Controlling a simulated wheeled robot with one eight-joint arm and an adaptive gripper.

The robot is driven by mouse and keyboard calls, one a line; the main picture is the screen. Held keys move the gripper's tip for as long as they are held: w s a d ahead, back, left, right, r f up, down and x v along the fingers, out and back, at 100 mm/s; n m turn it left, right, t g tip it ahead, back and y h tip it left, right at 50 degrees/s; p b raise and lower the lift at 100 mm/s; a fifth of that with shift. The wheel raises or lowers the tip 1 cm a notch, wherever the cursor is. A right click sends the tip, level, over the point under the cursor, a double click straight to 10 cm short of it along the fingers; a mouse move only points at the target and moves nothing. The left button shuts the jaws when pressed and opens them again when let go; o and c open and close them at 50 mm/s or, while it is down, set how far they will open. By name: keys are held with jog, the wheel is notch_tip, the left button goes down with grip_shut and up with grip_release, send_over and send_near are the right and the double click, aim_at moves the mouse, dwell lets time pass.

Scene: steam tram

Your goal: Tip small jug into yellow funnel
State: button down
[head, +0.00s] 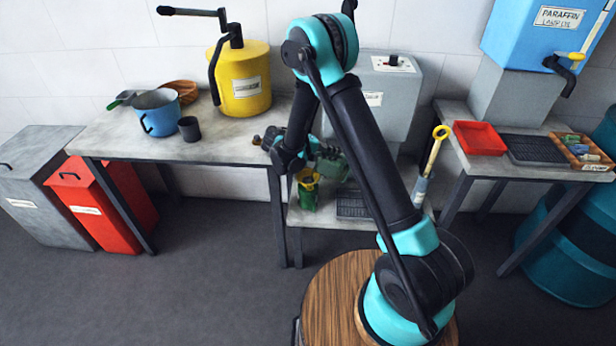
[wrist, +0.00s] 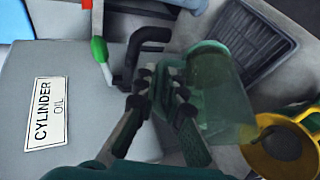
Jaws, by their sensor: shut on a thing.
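My gripper (wrist: 165,85) is shut on the handle side of the small jug (wrist: 224,95), a see-through green vessel. In the head view the jug (head: 333,168) shows green beyond my wrist, partly hidden by my arm. The yellow funnel (wrist: 283,149), with a dark opening, is at the lower right of the wrist view, close beside the jug. In the head view the funnel (head: 307,178) sits on a green and yellow holder on the low shelf, just left of the jug. I cannot tell how far the jug is tilted or whether it touches the funnel.
A grey cylinder oil tank (wrist: 85,100) with a black tap (wrist: 140,50) stands close to my gripper. A dark drip grate (wrist: 250,45) lies near the jug. In the head view, a left bench (head: 215,150) carries a blue pot (head: 156,112) and a yellow tank (head: 246,80).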

jog(key=shift+a, duration=0.15)
jog(key=shift+a+r+h, duration=0.1)
jog(key=shift+r+h, duration=0.1)
jog(key=shift+h, duration=0.1)
jog(key=shift+a, duration=0.1)
dwell(0.9)
jog(key=shift+a+r, duration=0.15)
jog(key=shift+r, duration=0.1)
